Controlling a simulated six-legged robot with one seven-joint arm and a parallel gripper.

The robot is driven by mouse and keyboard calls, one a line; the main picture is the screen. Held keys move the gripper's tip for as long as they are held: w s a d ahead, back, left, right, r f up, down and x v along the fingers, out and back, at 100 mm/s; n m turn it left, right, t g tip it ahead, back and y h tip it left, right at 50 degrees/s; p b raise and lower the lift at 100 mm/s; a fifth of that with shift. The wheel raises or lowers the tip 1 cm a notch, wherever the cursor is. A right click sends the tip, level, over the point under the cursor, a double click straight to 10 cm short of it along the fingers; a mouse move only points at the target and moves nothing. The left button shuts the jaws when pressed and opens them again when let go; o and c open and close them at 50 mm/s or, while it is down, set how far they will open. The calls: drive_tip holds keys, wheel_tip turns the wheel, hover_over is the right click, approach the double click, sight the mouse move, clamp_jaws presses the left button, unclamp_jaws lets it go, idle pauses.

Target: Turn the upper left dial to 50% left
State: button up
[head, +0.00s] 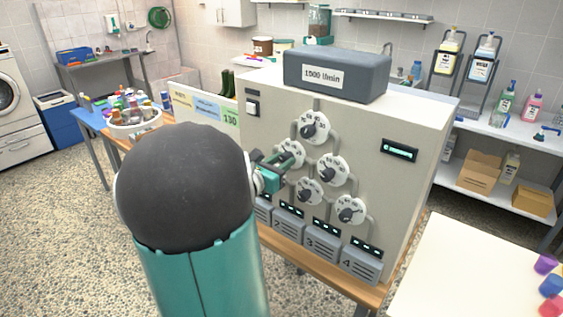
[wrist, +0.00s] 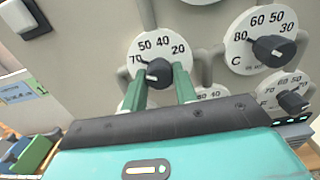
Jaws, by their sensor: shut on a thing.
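The upper left dial (head: 291,153) is a round white plate with a black knob on the front of a beige cabinet. In the wrist view the dial (wrist: 175,45) shows the numbers 70, 50, 40 and 20. Its black knob (wrist: 157,72) sits between my green fingers, with a pale mark on its lower left side. My gripper (wrist: 160,80) is shut on this knob. In the head view my gripper (head: 284,163) reaches the dial from the left and covers part of it. The lower part of the plate is hidden in the wrist view.
Other dials stand close by: the top dial (head: 313,127), the right dial (head: 332,170) marked C (wrist: 262,40), and two lower dials (head: 309,191) (head: 350,210). Grey pipes join them. A small switch (head: 252,106) and numbered grey boxes (head: 322,240) are also on the cabinet.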

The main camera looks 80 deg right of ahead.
drive_tip(key=m, duration=0.4)
drive_tip(key=shift+m, duration=1.8)
drive_tip(key=o, duration=1)
drive_tip(key=shift+c, duration=0.2)
drive_tip(key=shift+w+a, duration=0.1)
drive_tip(key=v, duration=1.3)
drive_tip(key=shift+a, duration=0.25)
drive_tip(key=shift+w, duration=0.1)
